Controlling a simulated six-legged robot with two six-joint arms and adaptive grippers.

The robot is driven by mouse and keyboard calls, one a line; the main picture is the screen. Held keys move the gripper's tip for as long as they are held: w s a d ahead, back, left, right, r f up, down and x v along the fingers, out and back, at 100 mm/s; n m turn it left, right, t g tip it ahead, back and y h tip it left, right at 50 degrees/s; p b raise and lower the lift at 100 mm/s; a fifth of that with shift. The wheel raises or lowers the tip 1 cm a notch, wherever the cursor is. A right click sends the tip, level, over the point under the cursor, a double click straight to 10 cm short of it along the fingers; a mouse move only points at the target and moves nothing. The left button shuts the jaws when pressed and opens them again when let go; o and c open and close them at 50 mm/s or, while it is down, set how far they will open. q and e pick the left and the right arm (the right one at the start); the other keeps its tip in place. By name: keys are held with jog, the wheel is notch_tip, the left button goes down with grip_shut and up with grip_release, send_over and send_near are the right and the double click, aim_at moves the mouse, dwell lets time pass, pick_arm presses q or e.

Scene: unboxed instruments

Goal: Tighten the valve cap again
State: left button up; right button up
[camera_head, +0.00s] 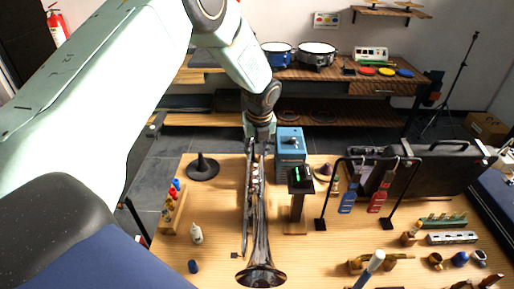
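A dark, shiny trumpet (262,240) is at the middle of the wooden table, its flared bell towards me and its tubing running away from me. Its valve section (256,178) shows as small pale and reddish parts, too small to tell one valve cap from another. My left gripper (258,143) comes down from above at the far end of the trumpet, close to the valves. Its fingertips overlap the tubing in the picture, so I cannot tell whether they touch or hold anything. My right gripper is out of view.
A blue box (290,146) and a dark post with a small green display (300,180) stand just right of the trumpet. A black cone stand (202,167), bottle rack (174,207) and small white bottle (196,234) are left. A black frame with hanging tags (347,196) stands right.

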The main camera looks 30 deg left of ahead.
aim_at(256, 167)
pick_arm(q)
jog(key=f+n+b, duration=0.1)
jog(key=n, duration=1.1)
jog(key=f+n+b, duration=0.1)
jog(key=n, duration=1)
jog(key=f+n+b, duration=0.1)
jog(key=n, duration=1.1)
jog(key=shift+s+d+f+n, duration=0.25)
jog(key=shift+s+f+n, duration=0.05)
jog(key=shift+s, duration=0.05)
jog(key=shift+w+a+f+b, duration=0.1)
jog(key=shift+f+b, duration=0.4)
jog(key=shift+f, duration=0.25)
jog(key=shift+w+a+f+b, duration=0.15)
jog(key=shift+f+b, duration=0.4)
jog(key=shift+f, duration=0.25)
jog(key=shift+w+a+f+b, duration=0.1)
jog(key=shift+f+b, duration=0.4)
jog(key=shift+f, duration=0.25)
jog(key=shift+c, duration=0.3)
